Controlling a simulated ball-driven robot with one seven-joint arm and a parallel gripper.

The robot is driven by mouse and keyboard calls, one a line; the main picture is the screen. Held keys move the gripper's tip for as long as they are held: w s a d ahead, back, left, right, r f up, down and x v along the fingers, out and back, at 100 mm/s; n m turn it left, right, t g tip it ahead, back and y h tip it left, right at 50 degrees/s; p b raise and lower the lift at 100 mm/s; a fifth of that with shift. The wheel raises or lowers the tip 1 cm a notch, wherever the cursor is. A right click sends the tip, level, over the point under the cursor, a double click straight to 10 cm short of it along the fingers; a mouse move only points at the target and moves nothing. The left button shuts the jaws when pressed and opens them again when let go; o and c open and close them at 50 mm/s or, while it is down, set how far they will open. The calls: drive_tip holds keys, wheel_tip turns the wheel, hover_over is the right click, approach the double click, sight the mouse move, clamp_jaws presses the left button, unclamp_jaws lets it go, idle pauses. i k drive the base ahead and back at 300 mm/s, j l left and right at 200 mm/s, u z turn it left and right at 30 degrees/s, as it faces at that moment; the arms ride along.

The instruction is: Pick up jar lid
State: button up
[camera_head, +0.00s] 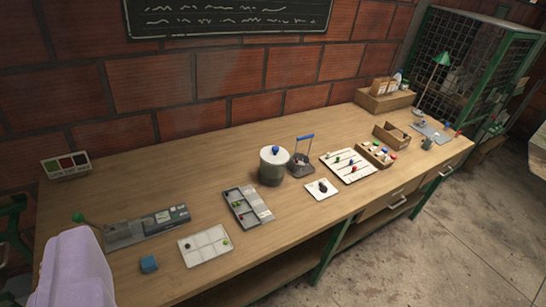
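The lid appears to rest flat on the jar. Nothing touches the lid from above. The fingers of my gripper do not show. Only a pale lilac rounded part, which seems to be mine, shows at the lower left, well apart from the jar.
A dark pan with a blue handle (304,137) stands close to the jar's right. A compartment tray (247,206) lies to its front left. A small white board (322,189) and a rod board (348,166) lie to the right. Bare bench lies behind and left of the jar.

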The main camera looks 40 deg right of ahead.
sight(271, 155)
drive_tip(key=i+l+u, duration=0.1)
drive_tip(key=i+l, duration=1.55)
